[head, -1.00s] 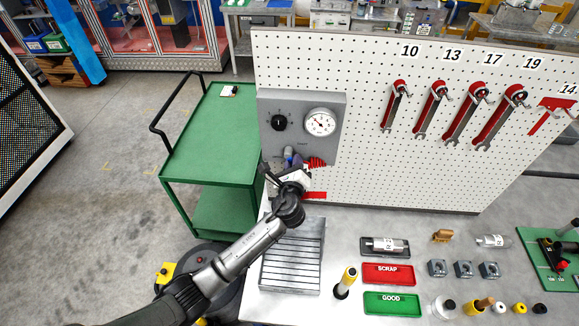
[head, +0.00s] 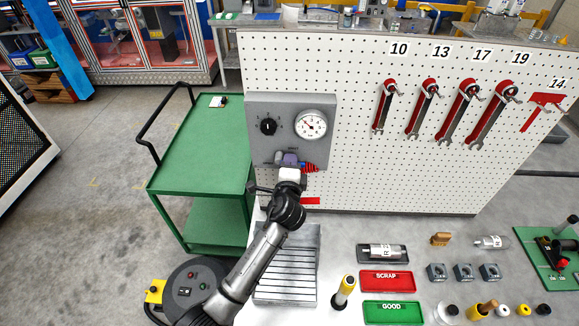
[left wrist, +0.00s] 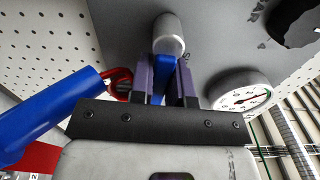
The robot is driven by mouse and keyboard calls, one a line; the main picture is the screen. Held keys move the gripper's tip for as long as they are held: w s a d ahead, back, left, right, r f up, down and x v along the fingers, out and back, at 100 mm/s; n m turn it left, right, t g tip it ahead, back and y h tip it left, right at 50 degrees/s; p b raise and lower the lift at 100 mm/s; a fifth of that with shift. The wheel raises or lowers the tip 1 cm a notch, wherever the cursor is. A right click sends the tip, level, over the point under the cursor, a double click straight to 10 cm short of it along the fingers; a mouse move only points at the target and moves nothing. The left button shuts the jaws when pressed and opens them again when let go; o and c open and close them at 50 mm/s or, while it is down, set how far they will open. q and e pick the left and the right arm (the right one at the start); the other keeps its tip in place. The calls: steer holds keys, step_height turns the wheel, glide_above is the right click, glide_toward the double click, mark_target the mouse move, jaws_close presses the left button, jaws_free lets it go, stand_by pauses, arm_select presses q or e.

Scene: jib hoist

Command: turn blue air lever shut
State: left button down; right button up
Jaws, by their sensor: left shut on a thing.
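The blue air lever (left wrist: 162,78) sits under a grey cylindrical fitting (left wrist: 170,36) on the grey panel (left wrist: 115,25). My left gripper (left wrist: 166,75) is shut on the lever, with one dark purple finger on each side of it. In the head view my left gripper (head: 290,160) reaches up to the lower part of the panel (head: 262,100), below the dial and gauge. There the hand mostly hides the lever, and I cannot read its angle. My right gripper is not in view.
A white gauge (head: 311,126) and black knob (head: 268,127) sit above the hand. A red coil (head: 311,168) is close on its right; a blue cylinder (left wrist: 45,118) is beside the hand in the wrist view. A slotted metal plate (head: 287,265) lies below my arm.

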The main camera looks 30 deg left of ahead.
arm_select(q)
steer(key=shift+r+n, duration=0.15)
steer(key=shift+n, duration=0.35)
steer(key=c, duration=1.1)
jaws_free()
steer(key=shift+b+v, duration=0.8)
steer(key=shift+v, duration=6.1)
